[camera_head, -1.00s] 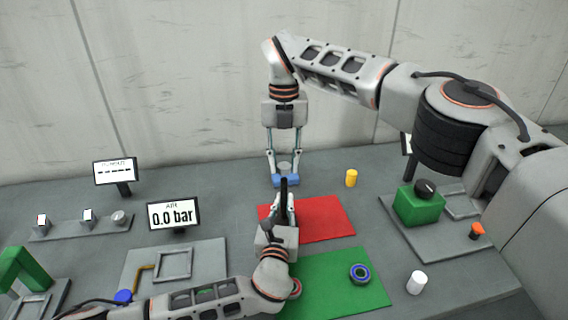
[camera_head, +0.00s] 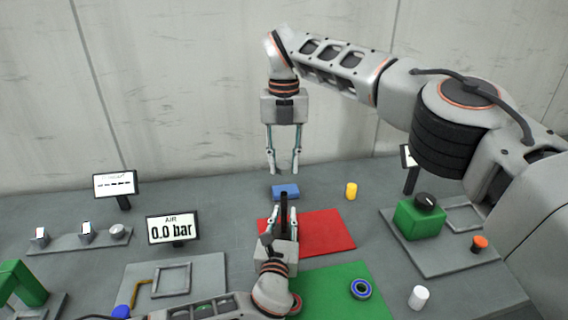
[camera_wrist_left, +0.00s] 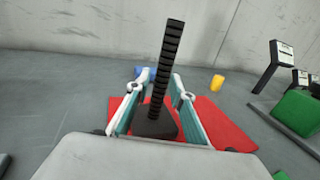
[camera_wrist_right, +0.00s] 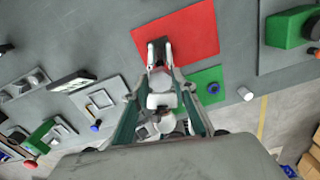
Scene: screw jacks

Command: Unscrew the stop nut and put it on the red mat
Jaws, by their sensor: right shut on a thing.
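A black threaded rod (camera_wrist_left: 165,65) with a dark square base (camera_wrist_left: 155,127) stands near the red mat's left side; it also shows in the head view (camera_head: 284,208). My left gripper (camera_head: 281,215) is low, its fingers apart on both sides of the rod. My right gripper (camera_head: 284,170) points straight down, above the rod's top in the head view and clear of it. It is shut on the stop nut, which is hard to make out against the pale background. The red mat (camera_head: 325,235) has no loose part on its visible surface.
A blue block (camera_head: 285,192) lies behind the rod. A yellow cylinder (camera_head: 351,191), a white cylinder (camera_head: 418,297) and a green box (camera_head: 418,220) are at the right. A display (camera_head: 173,229) reads 0.0 bar.

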